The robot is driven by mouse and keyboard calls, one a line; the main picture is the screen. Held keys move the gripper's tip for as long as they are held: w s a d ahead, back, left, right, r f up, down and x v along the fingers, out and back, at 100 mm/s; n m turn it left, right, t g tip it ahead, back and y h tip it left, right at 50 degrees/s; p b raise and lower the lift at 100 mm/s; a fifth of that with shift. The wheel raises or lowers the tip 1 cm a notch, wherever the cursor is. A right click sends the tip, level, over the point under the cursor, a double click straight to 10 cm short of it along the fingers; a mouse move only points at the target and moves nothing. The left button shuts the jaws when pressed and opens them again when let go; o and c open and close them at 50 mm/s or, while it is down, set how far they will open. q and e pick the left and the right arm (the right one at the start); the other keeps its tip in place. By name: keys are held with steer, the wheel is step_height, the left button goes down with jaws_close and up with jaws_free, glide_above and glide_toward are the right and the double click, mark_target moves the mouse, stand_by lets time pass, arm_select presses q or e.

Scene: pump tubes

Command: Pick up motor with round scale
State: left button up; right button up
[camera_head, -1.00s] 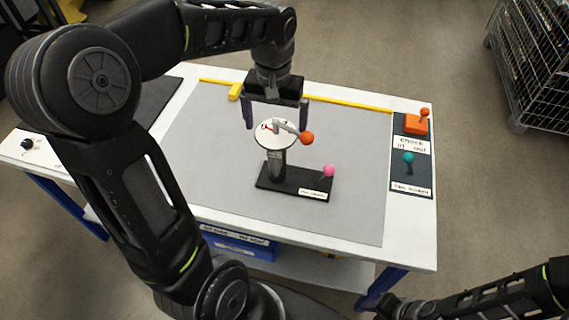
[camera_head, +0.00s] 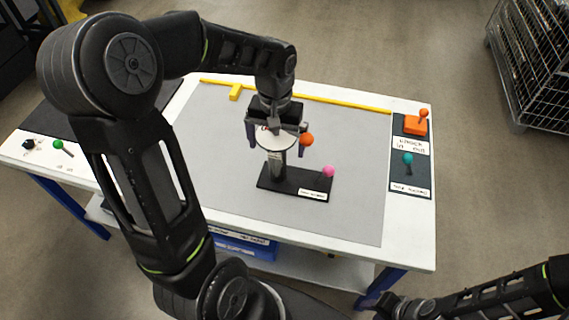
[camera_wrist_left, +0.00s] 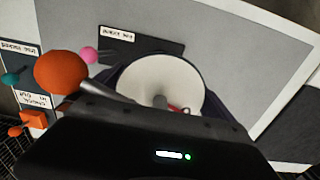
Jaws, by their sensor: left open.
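The motor with the round scale has a white disc (camera_head: 277,145) on a grey post, with a lever ending in an orange ball (camera_head: 307,140). It stands upright on a black base (camera_head: 275,180) on the grey mat. In the left wrist view the disc (camera_wrist_left: 150,80) fills the middle, and the orange ball (camera_wrist_left: 61,73) is left of it. My left gripper (camera_head: 278,138) is open, pointing down, its fingers on opposite sides of the disc. It partly hides the disc's far part; contact cannot be told. My right arm is at the bottom right; its gripper's jaws are not clear.
A pink ball (camera_head: 328,172) sits on the base's right end. A dark panel at the right holds an orange block (camera_head: 416,125) and a teal knob (camera_head: 408,158). A yellow bar (camera_head: 340,102) lies along the far edge. A green knob (camera_head: 57,144) is at the left. The mat's right part is clear.

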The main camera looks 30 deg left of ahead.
arm_select(q)
steer(key=shift+c, duration=0.3)
steer(key=shift+r, duration=0.1)
steer(key=c, duration=1.8)
